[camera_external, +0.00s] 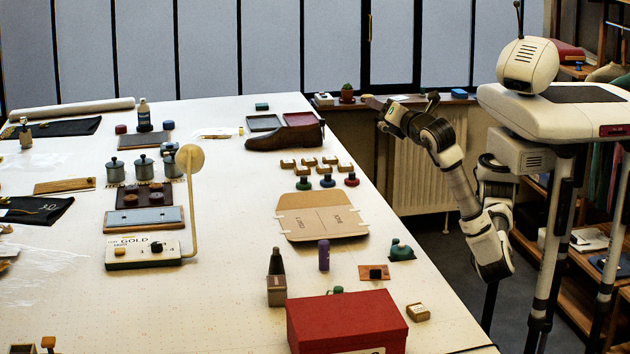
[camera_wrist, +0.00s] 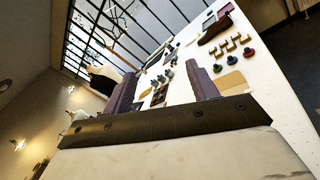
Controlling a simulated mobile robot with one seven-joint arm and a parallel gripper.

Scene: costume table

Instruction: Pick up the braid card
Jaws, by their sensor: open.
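I cannot tell for certain which thing is the braid card. A flat tan card with a small gold piece on it (camera_external: 64,185) lies at the left of the table in the external view and may be it. My gripper (camera_external: 400,108) is raised beyond the table's right edge, far from that card. In the wrist view my gripper (camera_wrist: 162,90) shows two dark fingers spread wide with nothing between them. The card cannot be made out in the wrist view.
The white table (camera_external: 225,300) is crowded. Dark cloth (camera_external: 36,209) lies at the left. Bare table shows in the middle.

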